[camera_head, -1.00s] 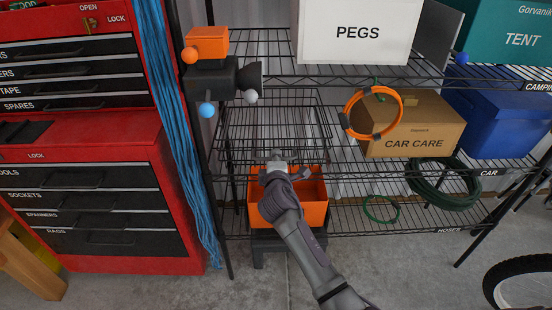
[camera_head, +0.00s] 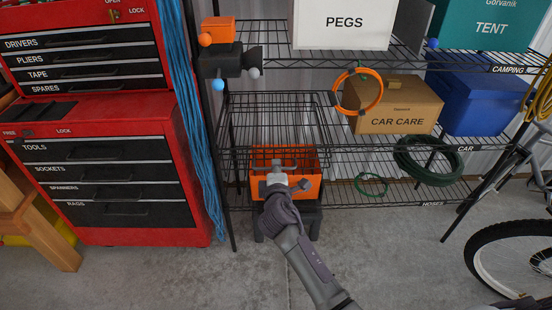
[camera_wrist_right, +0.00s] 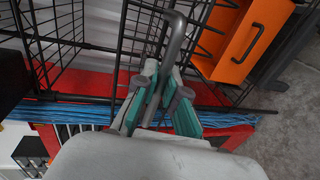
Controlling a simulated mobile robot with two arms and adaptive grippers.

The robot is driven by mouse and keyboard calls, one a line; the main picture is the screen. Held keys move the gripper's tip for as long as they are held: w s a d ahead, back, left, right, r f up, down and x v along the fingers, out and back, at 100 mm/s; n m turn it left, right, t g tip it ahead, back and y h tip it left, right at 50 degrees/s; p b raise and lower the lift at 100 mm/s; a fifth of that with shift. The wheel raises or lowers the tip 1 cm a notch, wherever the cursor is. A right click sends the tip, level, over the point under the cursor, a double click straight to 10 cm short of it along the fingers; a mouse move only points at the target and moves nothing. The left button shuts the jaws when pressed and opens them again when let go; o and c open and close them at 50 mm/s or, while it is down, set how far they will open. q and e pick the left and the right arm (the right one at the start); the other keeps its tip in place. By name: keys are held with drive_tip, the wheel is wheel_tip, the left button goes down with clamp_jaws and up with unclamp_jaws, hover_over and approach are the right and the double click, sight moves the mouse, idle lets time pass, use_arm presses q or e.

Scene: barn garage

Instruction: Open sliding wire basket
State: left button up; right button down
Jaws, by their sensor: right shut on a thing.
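The black wire basket (camera_head: 280,118) sits at the left of the wire rack, above an orange bin (camera_head: 308,187). It also shows in the right wrist view (camera_wrist_right: 145,45), with its bent grey handle (camera_wrist_right: 176,32) in front of the mesh. My right gripper (camera_head: 277,176) is at the handle, in front of the bin in the head view. In the wrist view its fingers (camera_wrist_right: 164,80) are shut on the handle. How far the basket stands out from the rack is hard to tell. My left gripper is not in view.
A red tool chest (camera_head: 110,170) and hanging blue rope (camera_head: 190,120) stand left of the rack. A car care box (camera_head: 395,108) and a green hose coil (camera_head: 435,160) are right of the basket. A bicycle wheel (camera_head: 510,260) is at the right. The floor (camera_head: 400,250) in front is clear.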

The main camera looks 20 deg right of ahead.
drive_tip(key=v, duration=0.2)
drive_tip(key=f+p+v, duration=0.1)
drive_tip(key=v, duration=0.2)
drive_tip(key=shift+s+a, duration=0.1)
drive_tip(key=shift+s, duration=0.15)
drive_tip(key=c, duration=1.6)
unclamp_jaws()
drive_tip(key=shift+c, duration=0.2)
drive_tip(key=o, duration=0.4)
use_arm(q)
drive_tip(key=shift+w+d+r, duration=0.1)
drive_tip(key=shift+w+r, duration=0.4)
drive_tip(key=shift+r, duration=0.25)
use_arm(e)
drive_tip(key=v, duration=1.2)
drive_tip(key=shift+f, duration=0.1)
